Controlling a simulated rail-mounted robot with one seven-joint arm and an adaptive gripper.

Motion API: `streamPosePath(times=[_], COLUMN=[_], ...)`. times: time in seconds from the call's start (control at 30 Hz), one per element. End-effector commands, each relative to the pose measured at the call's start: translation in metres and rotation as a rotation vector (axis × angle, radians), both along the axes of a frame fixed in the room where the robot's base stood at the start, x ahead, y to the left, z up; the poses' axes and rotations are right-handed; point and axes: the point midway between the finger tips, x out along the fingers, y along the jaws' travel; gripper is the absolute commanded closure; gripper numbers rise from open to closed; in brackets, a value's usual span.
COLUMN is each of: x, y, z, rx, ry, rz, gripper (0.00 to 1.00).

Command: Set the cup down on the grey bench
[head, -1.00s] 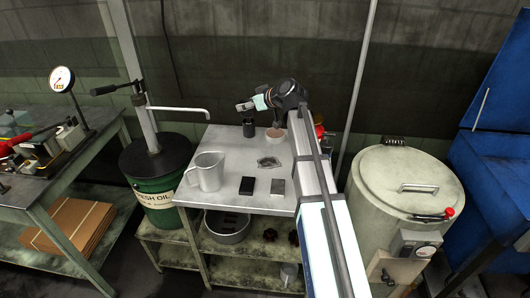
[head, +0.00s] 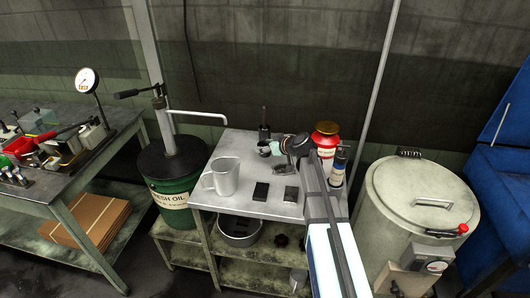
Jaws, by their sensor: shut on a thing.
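The grey bench (head: 258,207) is a pale-topped table in the middle of the head view. My gripper (head: 273,148) is low over its back half, seen small and partly behind my wrist. It is shut on a small dark grey cup (head: 263,151) at its left tip. The cup appears upright and at or just above the bench top; I cannot tell whether its base touches.
A white jug (head: 225,177) stands front left. Two dark blocks (head: 261,192) (head: 291,193) and a crumpled grey item (head: 285,167) lie nearer.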

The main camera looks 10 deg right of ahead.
Motion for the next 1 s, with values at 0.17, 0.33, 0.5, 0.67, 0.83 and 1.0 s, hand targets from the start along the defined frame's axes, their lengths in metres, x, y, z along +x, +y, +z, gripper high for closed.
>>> streamPosePath(times=[0.17,0.33,0.5,0.67,0.83,1.0], x=[0.0,0.0,0.0,0.0,0.0,0.0], y=[0.0,0.0,0.0,0.0,0.0,0.0], z=[-0.022,-0.032,-0.032,-0.035,-0.035,-0.034], rx=[0.001,0.0,0.0,0.0,-0.001,-0.001], ry=[0.003,0.0,0.0,0.0,0.001,0.001], rz=[-0.001,0.0,0.0,0.0,0.0,0.0], gripper=[0.75,0.75,0.75,0.75,0.15,0.15])
